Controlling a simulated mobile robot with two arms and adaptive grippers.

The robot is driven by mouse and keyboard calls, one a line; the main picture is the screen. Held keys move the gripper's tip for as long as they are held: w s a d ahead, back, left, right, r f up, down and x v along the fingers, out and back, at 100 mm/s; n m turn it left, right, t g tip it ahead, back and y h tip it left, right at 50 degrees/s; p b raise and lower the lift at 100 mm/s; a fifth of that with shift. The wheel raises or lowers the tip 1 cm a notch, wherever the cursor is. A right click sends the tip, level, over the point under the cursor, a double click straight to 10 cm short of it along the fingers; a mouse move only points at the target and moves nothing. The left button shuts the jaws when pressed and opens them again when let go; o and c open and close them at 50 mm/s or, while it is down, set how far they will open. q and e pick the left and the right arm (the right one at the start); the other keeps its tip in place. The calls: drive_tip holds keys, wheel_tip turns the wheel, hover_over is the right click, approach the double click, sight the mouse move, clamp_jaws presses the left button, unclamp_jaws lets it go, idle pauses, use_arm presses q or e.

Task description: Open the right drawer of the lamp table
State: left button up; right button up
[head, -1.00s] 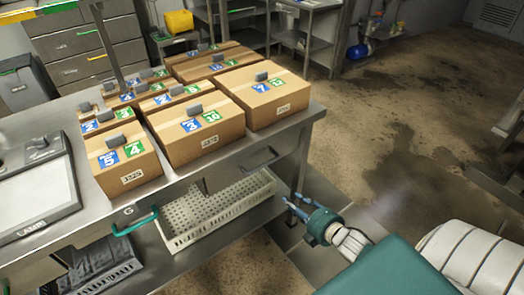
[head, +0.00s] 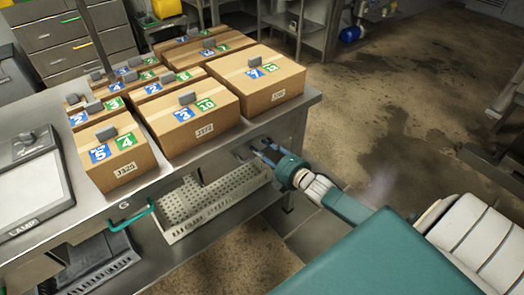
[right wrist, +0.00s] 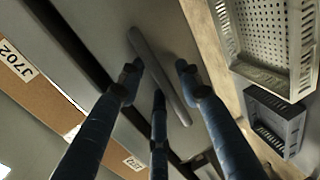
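The lamp table (head: 85,224) is a steel bench with a lamp unit (head: 32,188) at its left end. Its right drawer has a grey bar handle (right wrist: 150,55), which runs slantwise across the right wrist view. My right gripper (head: 262,150) is at that handle, under the table's right end, and largely hides it in the head view. In the right wrist view the blue fingers (right wrist: 158,73) are spread, with the bar between them. They do not look clamped on it; contact is unclear. The drawer looks shut. My left gripper is not in view.
Several cardboard boxes (head: 190,115) stand on the table top. A white perforated crate (head: 215,205) sits on the lower shelf. Open floor (head: 385,130) lies to the right.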

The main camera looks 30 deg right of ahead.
drive_tip(key=shift+w, duration=0.2)
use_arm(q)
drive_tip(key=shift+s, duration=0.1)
use_arm(e)
drive_tip(key=shift+c, duration=0.5)
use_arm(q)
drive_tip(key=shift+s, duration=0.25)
use_arm(e)
clamp_jaws()
drive_tip(key=shift+s, duration=0.1)
